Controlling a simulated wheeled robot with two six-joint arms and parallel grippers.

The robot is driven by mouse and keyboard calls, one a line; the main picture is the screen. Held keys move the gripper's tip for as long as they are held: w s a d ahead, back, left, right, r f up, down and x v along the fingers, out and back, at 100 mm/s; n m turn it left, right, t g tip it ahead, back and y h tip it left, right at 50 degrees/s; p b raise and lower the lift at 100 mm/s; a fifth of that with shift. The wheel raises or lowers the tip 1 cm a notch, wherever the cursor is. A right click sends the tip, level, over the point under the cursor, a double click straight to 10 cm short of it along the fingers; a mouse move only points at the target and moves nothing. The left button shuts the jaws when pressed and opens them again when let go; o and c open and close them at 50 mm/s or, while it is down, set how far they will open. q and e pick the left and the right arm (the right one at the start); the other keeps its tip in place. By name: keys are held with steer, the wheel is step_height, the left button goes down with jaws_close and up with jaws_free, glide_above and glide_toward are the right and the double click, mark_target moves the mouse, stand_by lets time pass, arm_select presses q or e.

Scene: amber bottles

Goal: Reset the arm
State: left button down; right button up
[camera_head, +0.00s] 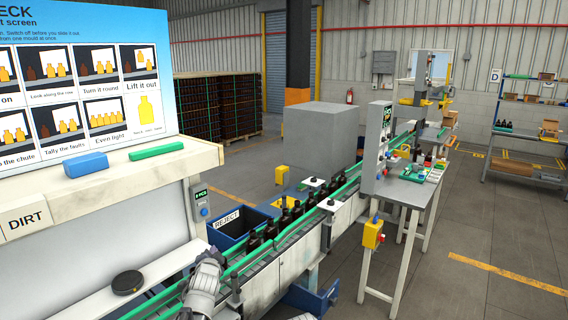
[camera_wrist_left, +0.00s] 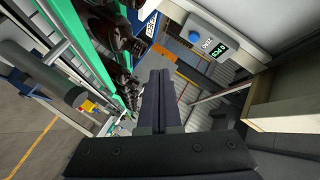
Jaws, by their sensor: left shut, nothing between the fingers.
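My left gripper (camera_head: 209,268) is low in the head view, at the near end of the bottle conveyor and left of its green rail. In the left wrist view its two dark fingers (camera_wrist_left: 159,82) lie together, shut with nothing between them. Dark amber bottles (camera_head: 283,217) stand in a row on the conveyor, beyond the gripper. Some of these bottles also show at the upper left of the left wrist view (camera_wrist_left: 122,45), apart from the fingers. My right gripper is in neither view.
A blue REJECT bin (camera_head: 226,238) stands left of the conveyor. A cream inspection booth (camera_head: 120,195) is close on the left, with a black round puck (camera_head: 127,282) on its ledge. A workbench (camera_head: 408,190) stands at the right. Open floor (camera_head: 480,240) lies beyond.

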arm_select(q)
step_height(320, 180, down, 2)
steer(key=shift+s+a+f+n+g, duration=0.15)
steer(key=shift+f+n+g, duration=0.1)
steer(key=shift+n+g, duration=0.25)
steer(key=s+d+f+n+g+h, duration=0.1)
steer(key=s+d+f+n+g, duration=0.25)
steer(key=s, duration=0.55)
steer(key=s+f+n+g+h, duration=0.1)
steer(key=s+f+n+g, duration=0.1)
steer(key=s+f+g, duration=0.55)
steer(key=s+d+f+n+g, duration=0.2)
steer(key=s+f+n, duration=0.1)
steer(key=s, duration=0.7)
steer(key=s+d+f+m+b, duration=0.1)
steer(key=s+d+m, duration=0.3)
steer(key=d, duration=0.6)
steer(key=shift+s+d+f+g+y+b, duration=0.4)
steer(key=shift+s+b, duration=0.15)
steer(key=shift+s, duration=0.4)
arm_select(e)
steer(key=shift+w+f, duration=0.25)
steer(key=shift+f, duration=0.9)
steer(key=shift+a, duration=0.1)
